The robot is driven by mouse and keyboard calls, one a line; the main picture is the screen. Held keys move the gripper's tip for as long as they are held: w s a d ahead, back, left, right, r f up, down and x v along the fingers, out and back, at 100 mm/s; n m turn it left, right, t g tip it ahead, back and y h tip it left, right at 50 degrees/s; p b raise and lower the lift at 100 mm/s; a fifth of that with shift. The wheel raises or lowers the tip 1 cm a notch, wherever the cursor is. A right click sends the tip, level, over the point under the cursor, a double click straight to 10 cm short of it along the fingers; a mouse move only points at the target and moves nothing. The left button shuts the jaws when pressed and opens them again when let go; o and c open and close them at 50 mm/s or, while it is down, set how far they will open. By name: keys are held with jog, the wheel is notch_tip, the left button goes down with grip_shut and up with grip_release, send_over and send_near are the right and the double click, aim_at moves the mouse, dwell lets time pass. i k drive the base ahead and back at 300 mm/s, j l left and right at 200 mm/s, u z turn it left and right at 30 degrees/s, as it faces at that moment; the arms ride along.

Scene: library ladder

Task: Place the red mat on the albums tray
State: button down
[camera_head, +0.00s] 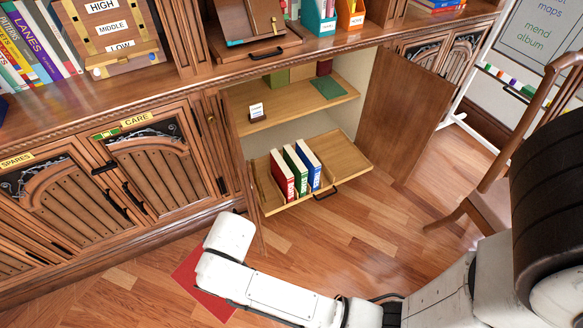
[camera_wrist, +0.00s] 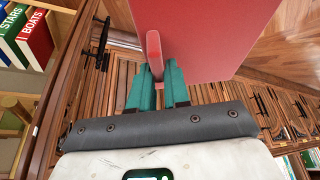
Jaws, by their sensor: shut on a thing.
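The red mat (camera_head: 188,272) shows in the head view as a flat red sheet, partly hidden behind my white arm at the lower left. In the wrist view the red mat (camera_wrist: 215,38) fills the top middle, and the teal fingers of my gripper (camera_wrist: 163,84) are shut on its raised red edge grip. The fingers are hidden in the head view.
The open cabinet door (camera_head: 403,112) stands right of the tray. The upper shelf (camera_head: 300,101) holds a small card stand and a flat green mat (camera_head: 328,88). Closed carved doors (camera_head: 158,165) line the left. A wooden chair (camera_head: 490,190) is at the right. Wood floor is clear before the tray.

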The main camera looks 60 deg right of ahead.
aim_at(346, 165)
jog(key=k+l+z, duration=0.15)
jog(key=k+z, duration=0.2)
jog(key=k, duration=0.3)
jog(key=i+l+z, duration=0.15)
jog(key=z, duration=0.35)
jog(key=i+z, duration=0.45)
jog(key=k+j, duration=0.05)
